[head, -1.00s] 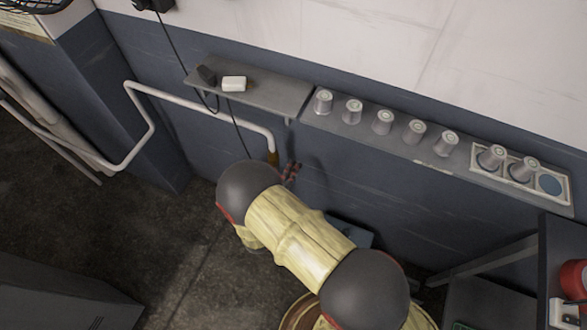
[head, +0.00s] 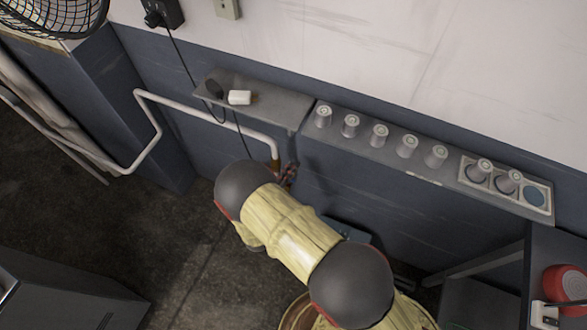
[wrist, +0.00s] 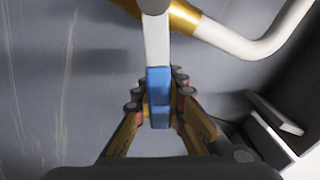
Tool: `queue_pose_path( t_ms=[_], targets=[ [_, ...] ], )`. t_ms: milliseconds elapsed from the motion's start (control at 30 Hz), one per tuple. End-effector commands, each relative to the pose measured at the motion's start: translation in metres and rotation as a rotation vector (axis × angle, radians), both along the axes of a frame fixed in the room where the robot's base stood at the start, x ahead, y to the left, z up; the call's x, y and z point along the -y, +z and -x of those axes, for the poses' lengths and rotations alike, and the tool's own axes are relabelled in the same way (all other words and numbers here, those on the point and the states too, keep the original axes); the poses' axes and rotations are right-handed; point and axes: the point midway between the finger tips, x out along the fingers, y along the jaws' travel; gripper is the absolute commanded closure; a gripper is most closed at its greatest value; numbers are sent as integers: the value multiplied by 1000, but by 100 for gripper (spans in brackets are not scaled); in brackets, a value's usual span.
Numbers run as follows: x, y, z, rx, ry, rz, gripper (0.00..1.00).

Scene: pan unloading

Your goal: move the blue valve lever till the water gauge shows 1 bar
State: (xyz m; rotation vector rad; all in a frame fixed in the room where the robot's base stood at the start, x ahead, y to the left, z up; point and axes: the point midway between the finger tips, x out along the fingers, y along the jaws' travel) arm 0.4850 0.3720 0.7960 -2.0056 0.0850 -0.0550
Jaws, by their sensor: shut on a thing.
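The valve lever (wrist: 158,78) has a blue end and a pale upper part; it hangs down from the brass valve fitting (wrist: 184,15) in the wrist view. My gripper (head: 288,174) is at the lower end of the white pipe (head: 205,112) in the head view. In the wrist view its two fingers stand on either side of the blue end and are shut on it. My arm hides most of the area below the pipe end in the head view, and I cannot make out the lever there. No water gauge is visible in either view.
A small shelf (head: 270,108) holds a white block (head: 239,97) and a dark item. A longer ledge (head: 400,170) carries several metal cups (head: 379,136). A grey cabinet (head: 60,290) stands at lower left. Bare floor (head: 190,245) lies left of my arm.

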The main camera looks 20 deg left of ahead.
Motion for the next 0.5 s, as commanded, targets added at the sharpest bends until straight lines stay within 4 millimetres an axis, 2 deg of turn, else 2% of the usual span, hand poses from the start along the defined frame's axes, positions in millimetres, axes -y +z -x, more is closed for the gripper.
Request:
queue_pose_path(
  t_ms=[100, 133, 500],
  targets=[
    [1, -2, 1, -3, 0, 3, 100],
    [1, -2, 1, -3, 0, 3, 89],
    [1, -1, 0, -1, 0, 0, 68]
  ],
)
